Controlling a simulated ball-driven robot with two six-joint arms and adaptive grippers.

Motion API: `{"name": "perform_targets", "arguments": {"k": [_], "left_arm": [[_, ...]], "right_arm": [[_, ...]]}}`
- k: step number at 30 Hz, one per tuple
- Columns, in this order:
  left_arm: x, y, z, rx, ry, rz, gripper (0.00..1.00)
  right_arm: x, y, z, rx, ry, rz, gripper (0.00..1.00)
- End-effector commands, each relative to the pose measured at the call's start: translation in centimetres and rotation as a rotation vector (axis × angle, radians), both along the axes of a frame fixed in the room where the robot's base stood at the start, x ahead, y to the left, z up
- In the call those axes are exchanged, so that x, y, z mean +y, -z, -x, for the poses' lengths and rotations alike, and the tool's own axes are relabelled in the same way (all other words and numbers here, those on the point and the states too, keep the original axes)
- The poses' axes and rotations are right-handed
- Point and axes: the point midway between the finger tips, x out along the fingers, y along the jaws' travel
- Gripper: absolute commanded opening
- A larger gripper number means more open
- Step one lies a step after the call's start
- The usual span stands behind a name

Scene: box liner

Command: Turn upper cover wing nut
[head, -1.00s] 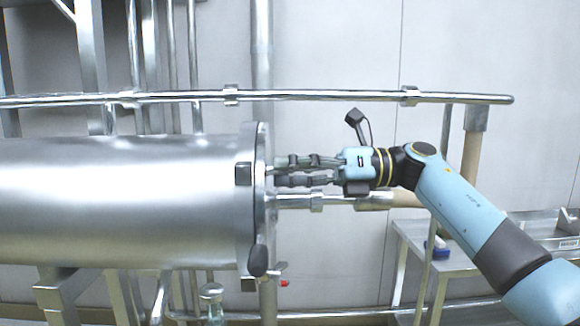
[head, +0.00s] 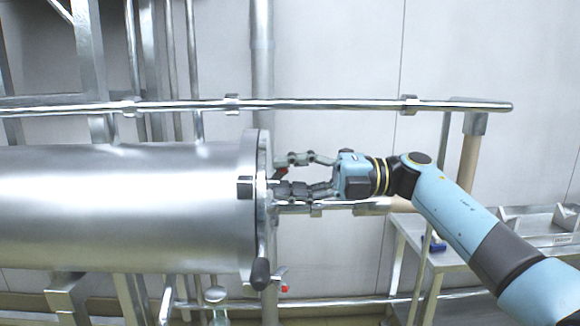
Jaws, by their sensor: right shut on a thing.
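A large steel cylinder (head: 120,210) lies across the left, closed by a round cover (head: 263,220) seen edge-on. My right gripper (head: 281,176) reaches in from the right to the cover's upper part. Its two dark fingers are shut around the upper wing nut, mostly hidden; a small red tip (head: 283,172) shows between them. The lower wing nut (head: 281,281), also with a red tip, sits free at the cover's lower edge. A dark handle knob (head: 260,273) is beside it. My left gripper is out of view.
A horizontal steel rail (head: 330,105) runs behind, above the gripper. A steel bar (head: 320,207) lies close below the fingers. A metal table (head: 460,258) with a tray (head: 540,225) stands at the right.

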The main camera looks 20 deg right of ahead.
Motion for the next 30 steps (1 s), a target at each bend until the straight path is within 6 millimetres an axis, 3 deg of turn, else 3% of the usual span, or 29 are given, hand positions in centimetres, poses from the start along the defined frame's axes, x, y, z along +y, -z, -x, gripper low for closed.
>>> {"name": "perform_targets", "arguments": {"k": [1,12,25,26,30], "left_arm": [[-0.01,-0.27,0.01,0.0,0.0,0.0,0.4],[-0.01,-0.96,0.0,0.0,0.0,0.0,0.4],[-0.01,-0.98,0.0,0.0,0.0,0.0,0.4],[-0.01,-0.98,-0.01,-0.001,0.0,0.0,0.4],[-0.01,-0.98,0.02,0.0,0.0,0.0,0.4]], "right_arm": [[-0.16,1.55,0.25,0.053,0.001,0.013,0.02],[-0.11,1.75,0.35,0.157,-0.004,-0.016,0.05],[-0.07,1.82,0.36,0.163,-0.004,-0.019,0.08],[-0.07,1.82,0.36,0.163,-0.004,-0.019,0.43],[-0.07,1.77,0.36,0.162,-0.004,-0.019,0.61]]}}
